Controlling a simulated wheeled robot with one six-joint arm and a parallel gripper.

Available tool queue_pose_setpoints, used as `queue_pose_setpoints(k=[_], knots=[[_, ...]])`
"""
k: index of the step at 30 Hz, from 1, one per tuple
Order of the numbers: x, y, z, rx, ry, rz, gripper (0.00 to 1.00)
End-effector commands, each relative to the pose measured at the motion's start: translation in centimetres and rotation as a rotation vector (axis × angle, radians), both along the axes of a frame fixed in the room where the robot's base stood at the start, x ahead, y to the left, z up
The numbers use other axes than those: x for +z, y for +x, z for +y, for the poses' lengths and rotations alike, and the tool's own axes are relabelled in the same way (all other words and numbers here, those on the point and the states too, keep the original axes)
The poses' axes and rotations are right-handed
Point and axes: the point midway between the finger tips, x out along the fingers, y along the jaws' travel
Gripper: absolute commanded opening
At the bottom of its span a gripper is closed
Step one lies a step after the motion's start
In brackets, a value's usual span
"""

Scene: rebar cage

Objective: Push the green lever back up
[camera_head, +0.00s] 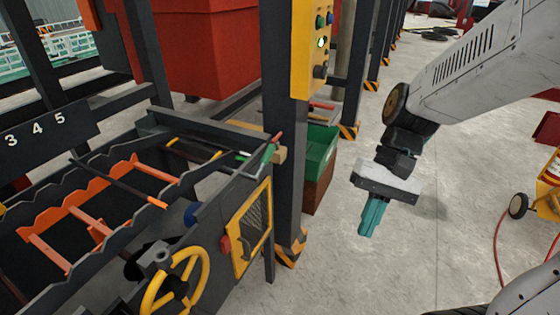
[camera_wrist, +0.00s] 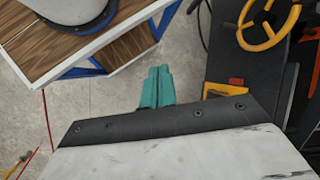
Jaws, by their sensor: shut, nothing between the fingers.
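A small green lever-like part (camera_head: 268,153) sits at the far right corner of the dark machine (camera_head: 210,190), beside a red-tipped rod (camera_head: 279,137) and a tan block. It looks slanted, with its top toward the right; it is small, and its exact position is hard to tell. My gripper (camera_head: 366,232) has teal fingers, closed together and empty, pointing down over open floor to the right of the machine and apart from it. The closed fingers also show in the wrist view (camera_wrist: 157,80). I cannot make out the green lever in the wrist view.
A yellow handwheel (camera_head: 178,284) and a yellow-framed mesh panel (camera_head: 252,228) are on the machine's front. A dark post with a yellow button box (camera_head: 314,50) and a green bin (camera_head: 320,150) stand between machine and gripper. A wood-topped table (camera_wrist: 70,40) is in the wrist view.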

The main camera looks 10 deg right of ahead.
Motion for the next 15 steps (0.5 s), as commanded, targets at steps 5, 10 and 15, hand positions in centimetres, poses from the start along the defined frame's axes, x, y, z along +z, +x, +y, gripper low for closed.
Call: queue_pose_setpoints(k=[5,10,15], knots=[[-2.3,2.4,1.9,-0.141,0.168,0.136,0.0],[-4.2,5.4,3.6,-0.295,0.333,0.242,0.0],[-6.4,9.0,4.7,-0.475,0.502,0.328,0.0]])
